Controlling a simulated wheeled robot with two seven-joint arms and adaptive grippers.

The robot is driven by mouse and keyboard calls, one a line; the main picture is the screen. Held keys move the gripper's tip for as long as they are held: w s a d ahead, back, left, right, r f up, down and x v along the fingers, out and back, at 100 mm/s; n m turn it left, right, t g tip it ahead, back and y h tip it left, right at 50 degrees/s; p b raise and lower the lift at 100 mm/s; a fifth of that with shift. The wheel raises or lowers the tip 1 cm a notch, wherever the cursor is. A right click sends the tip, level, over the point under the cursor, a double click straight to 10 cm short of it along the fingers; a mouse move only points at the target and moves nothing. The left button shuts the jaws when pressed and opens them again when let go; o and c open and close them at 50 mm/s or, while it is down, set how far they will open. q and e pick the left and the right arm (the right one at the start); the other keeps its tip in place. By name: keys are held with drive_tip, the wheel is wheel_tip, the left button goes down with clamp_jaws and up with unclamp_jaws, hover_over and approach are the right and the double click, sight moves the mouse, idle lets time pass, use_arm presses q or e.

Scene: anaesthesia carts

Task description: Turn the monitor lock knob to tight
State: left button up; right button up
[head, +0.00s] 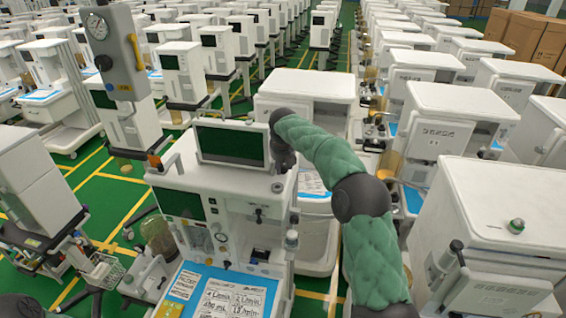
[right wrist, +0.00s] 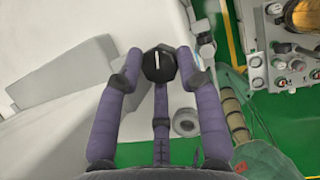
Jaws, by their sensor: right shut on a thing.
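The monitor (head: 232,143) is a dark green screen in a pale frame, standing on top of the white anaesthesia cart (head: 185,178). My right arm reaches over from the right, and its dark wrist end (head: 283,158) is at the monitor's right edge. The right wrist view shows the black lock knob (right wrist: 158,66) with a white line pointing nearly straight up in the picture. My right gripper (right wrist: 160,72) has its purple fingers around the knob, shut on it. The knob is hidden in the head view. My left gripper is not visible.
A blue work surface (head: 185,285) with printed cards lies at the front of the cart. A grey column with a gauge (head: 108,45) stands at the left. White cabinets (head: 480,215) crowd the right side. Some green floor (head: 112,185) shows at left.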

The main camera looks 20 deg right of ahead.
drive_tip(key=shift+f+m, duration=0.1)
drive_tip(key=shift+m, duration=0.3)
drive_tip(key=o, duration=1.1)
drive_tip(key=shift+d, duration=0.1)
drive_tip(key=shift+w+d+f, duration=0.1)
drive_tip(key=shift+a+r, duration=0.2)
drive_tip(key=shift+r, duration=0.25)
drive_tip(key=v, duration=1.1)
